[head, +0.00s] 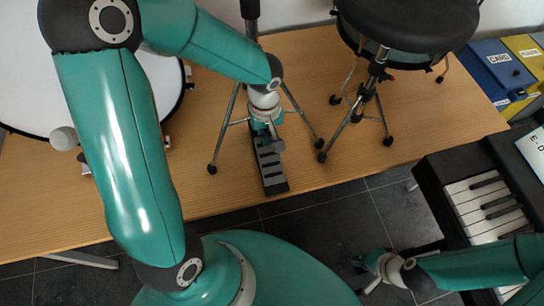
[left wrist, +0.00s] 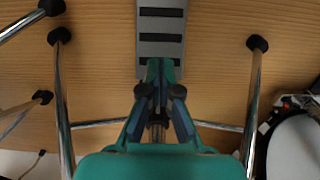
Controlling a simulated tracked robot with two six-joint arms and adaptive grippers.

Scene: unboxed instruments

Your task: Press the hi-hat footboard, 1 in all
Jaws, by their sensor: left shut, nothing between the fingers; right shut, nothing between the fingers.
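My left gripper (head: 268,142) is shut and empty, over the rear part of the footboard. In the left wrist view the shut fingertips (left wrist: 160,68) overlap the near end of the footboard (left wrist: 162,22), in line with it. Whether they touch it I cannot tell. My right gripper (head: 364,266) is shut and empty, over the dark floor, away from the footboard.
A black stool (head: 412,22) with chrome legs stands right of the stand. A white drum (head: 40,85) is at the left. A keyboard (head: 486,205) lies at the right, with blue (head: 497,68) and yellow boxes behind.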

